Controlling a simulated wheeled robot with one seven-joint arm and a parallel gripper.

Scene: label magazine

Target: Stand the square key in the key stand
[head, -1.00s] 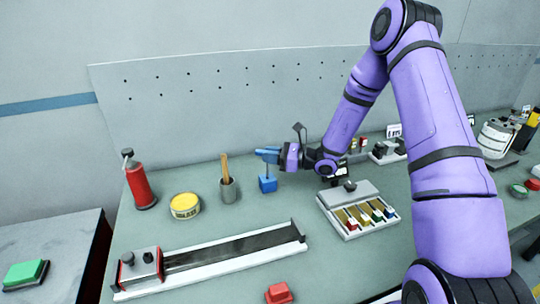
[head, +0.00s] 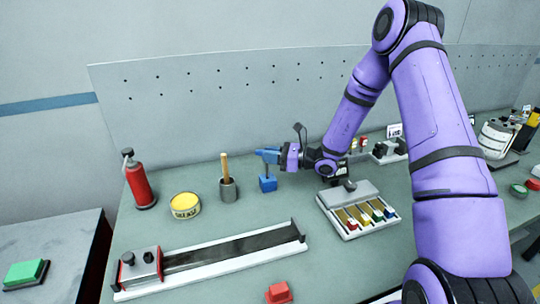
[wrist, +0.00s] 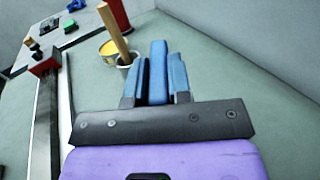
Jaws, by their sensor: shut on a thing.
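The square key shows as a blue handle (wrist: 158,65) between my blue fingers in the wrist view. My gripper (head: 269,156) is shut on this handle, with the fingers pointing left. In the head view a thin shaft runs down below the gripper to a small blue block (head: 268,184), which looks like the key stand. The shaft meets the top of the block, but I cannot tell how deep it sits or whether it is just behind. The block is hidden in the wrist view.
A grey cup (head: 228,190) with a wooden stick stands close left of the block. A yellow tin (head: 185,205) and a red extinguisher (head: 139,185) are further left. A tray (head: 335,221) with coloured pieces lies right. A long rail (head: 220,261) lies in front.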

